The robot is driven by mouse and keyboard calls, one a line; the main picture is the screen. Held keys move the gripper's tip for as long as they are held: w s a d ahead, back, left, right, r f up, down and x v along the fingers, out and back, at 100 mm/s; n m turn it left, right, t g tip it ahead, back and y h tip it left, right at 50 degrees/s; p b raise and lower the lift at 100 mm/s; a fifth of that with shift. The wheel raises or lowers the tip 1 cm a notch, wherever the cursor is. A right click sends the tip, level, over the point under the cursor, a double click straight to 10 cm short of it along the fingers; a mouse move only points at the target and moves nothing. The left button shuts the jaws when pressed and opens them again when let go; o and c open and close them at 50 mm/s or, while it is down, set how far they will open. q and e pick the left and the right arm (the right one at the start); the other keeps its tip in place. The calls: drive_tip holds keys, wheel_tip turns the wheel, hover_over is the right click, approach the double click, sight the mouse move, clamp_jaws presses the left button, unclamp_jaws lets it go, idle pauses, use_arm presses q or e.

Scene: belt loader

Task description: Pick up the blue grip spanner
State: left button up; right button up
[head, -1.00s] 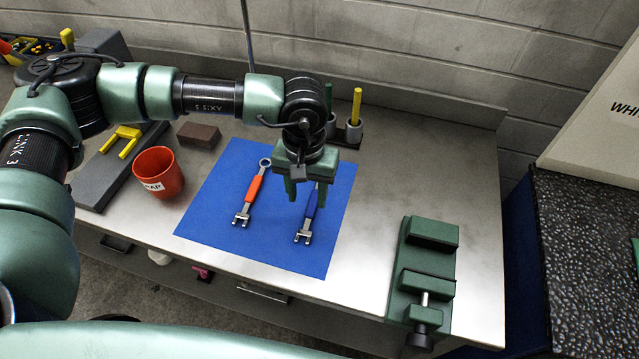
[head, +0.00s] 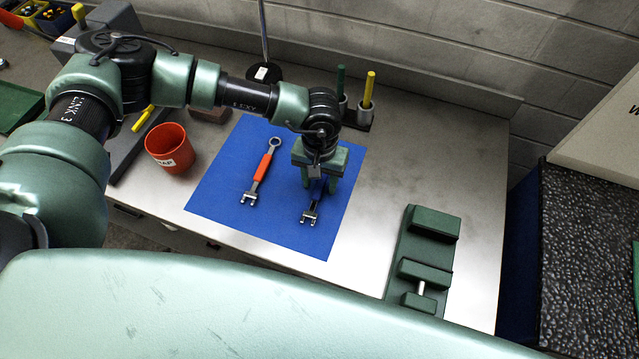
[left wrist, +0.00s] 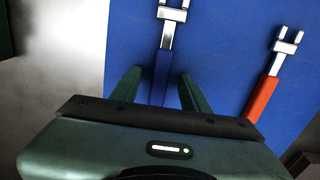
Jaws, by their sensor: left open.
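The blue grip spanner (head: 311,211) lies on a blue mat (head: 222,190), its forked metal end showing toward the front and its grip mostly hidden under my left gripper. My left gripper (head: 319,184) is open and points down over the grip. In the left wrist view the blue grip (left wrist: 161,78) runs between the two green fingers of the gripper (left wrist: 156,88), with no contact visible. A spanner with an orange grip (head: 263,167) lies beside it to the left; it also shows in the left wrist view (left wrist: 263,95). My right gripper is not in view.
A red cup (head: 168,150) stands left of the mat. A green vise (head: 425,255) sits to the right. A holder with a green and a yellow stick (head: 368,92) stands behind the gripper. The bench between mat and vise is clear.

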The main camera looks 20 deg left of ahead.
use_arm(q)
drive_tip(key=shift+s, duration=0.1)
drive_tip(key=c, duration=0.8)
clamp_jaws()
drive_tip(key=shift+r, duration=0.15)
